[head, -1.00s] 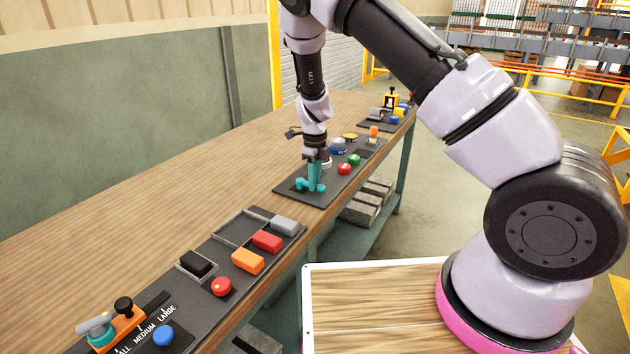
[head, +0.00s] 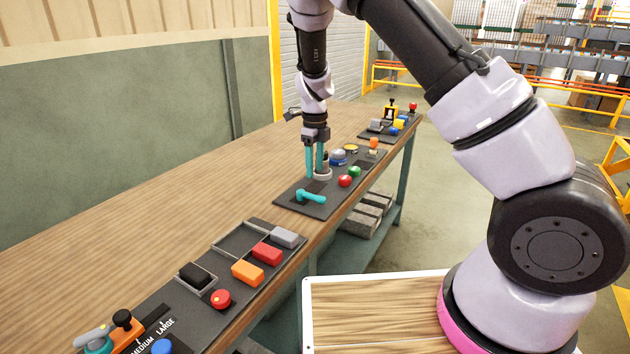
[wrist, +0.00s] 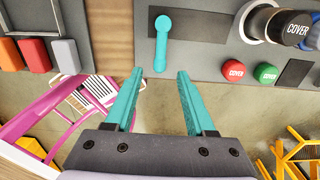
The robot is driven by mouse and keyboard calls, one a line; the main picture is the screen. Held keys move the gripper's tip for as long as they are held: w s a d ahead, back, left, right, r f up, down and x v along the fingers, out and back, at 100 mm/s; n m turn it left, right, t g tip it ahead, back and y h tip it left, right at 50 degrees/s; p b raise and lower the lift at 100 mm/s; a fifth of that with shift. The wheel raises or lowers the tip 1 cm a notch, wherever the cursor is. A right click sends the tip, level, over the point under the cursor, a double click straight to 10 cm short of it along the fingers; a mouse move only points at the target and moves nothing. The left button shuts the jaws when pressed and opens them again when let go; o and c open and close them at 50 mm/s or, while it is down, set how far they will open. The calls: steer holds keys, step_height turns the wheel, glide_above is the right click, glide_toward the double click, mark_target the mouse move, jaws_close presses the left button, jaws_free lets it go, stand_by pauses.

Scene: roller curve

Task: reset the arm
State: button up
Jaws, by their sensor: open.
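My gripper (head: 315,172) has two teal fingers and hangs pointing down over the middle board on the bench. In the wrist view my gripper (wrist: 157,75) shows its fingers apart with nothing between them. A teal lever (head: 311,196) lies on the dark middle board (head: 318,210), just below and in front of the fingers. In the wrist view the lever (wrist: 161,45) stands just beyond the fingertips, apart from them.
A nearer board holds orange (head: 247,272), red and grey blocks. The wooden bench top (head: 200,205) left of the boards is clear.

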steer(key=shift+r, duration=0.9)
steer(key=s+d+r+n+t+y, duration=0.1)
steer(key=s+d+r+n, duration=0.25)
steer(key=r, duration=0.35)
steer(key=s+d+r+n+y, duration=0.2)
steer(key=d+r, duration=0.2)
steer(key=r, duration=0.2)
steer(key=s+d+r+n+t+y, duration=0.1)
steer(key=s+d+r+n, duration=0.2)
steer(key=r, duration=0.4)
steer(key=s+d+r+n+t, duration=0.1)
steer(key=s+d+r+n, duration=0.2)
steer(key=s, duration=0.3)
steer(key=s+d+r+n+t+h, duration=0.1)
steer(key=s+d+r+n+t, duration=0.1)
steer(key=s+n, duration=0.3)
steer(key=s+d+r+n+t+h, duration=0.1)
steer(key=s+d+r+n+t, duration=0.1)
steer(key=s+d+r+n, duration=0.2)
steer(key=s+d+r, duration=0.1)
steer(key=s, duration=0.2)
